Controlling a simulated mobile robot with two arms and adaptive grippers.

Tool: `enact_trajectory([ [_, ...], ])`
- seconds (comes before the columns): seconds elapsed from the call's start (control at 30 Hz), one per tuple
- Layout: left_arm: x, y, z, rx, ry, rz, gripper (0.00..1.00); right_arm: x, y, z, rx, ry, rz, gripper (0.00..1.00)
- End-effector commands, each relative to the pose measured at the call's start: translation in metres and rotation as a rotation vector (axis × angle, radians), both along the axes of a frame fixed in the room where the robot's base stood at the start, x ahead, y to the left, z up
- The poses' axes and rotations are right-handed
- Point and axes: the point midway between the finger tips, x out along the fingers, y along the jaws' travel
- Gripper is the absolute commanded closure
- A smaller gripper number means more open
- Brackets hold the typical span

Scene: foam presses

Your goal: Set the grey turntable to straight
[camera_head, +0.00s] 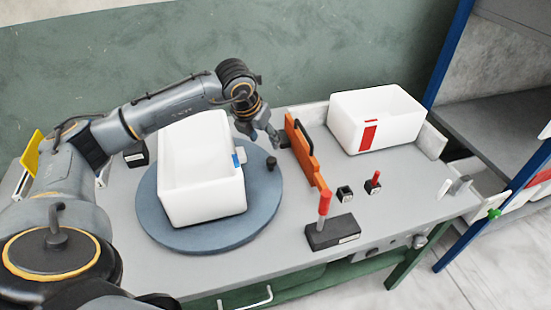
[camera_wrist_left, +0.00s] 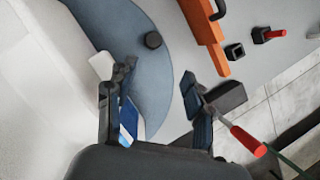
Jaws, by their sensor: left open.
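The grey-blue round turntable (camera_head: 262,205) lies on the table and carries a white open box (camera_head: 205,205). The box sits slightly askew to the table edges. A short black knob (camera_head: 272,163) stands near the turntable's right rim; the knob also shows in the left wrist view (camera_wrist_left: 153,40). My left gripper (camera_head: 264,139) is open and empty, above the turntable's far right part, near the knob. In the left wrist view its fingers (camera_wrist_left: 158,90) are spread apart with the turntable surface between them. A blue-and-white tag (camera_head: 239,158) is on the box's right side. My right gripper is out of view.
An orange upright plate (camera_head: 301,150) stands close to the right of my left gripper. A red-handled lever (camera_head: 324,205) on a black base and small black blocks (camera_head: 344,193) are further right. Another white box (camera_head: 375,118) with a red label stands at the back right.

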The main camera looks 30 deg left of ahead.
Motion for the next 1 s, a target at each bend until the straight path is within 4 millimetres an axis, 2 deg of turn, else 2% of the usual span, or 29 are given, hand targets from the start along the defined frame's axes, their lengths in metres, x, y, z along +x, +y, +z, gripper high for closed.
enact_trajectory([
  [0.1, 0.000, 0.011, -0.002, 0.031, 0.009, 0.021, 0.47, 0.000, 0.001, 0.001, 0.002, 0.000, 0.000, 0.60],
  [0.27, 0.008, 0.011, -0.021, 0.029, 0.011, 0.020, 0.47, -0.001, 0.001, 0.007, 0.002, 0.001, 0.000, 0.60],
  [0.7, 0.042, 0.012, -0.104, 0.026, 0.009, 0.017, 0.47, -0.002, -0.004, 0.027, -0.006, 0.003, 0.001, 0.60],
  [1.0, 0.051, 0.013, -0.126, 0.026, 0.006, 0.016, 0.47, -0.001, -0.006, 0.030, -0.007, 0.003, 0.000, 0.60],
])
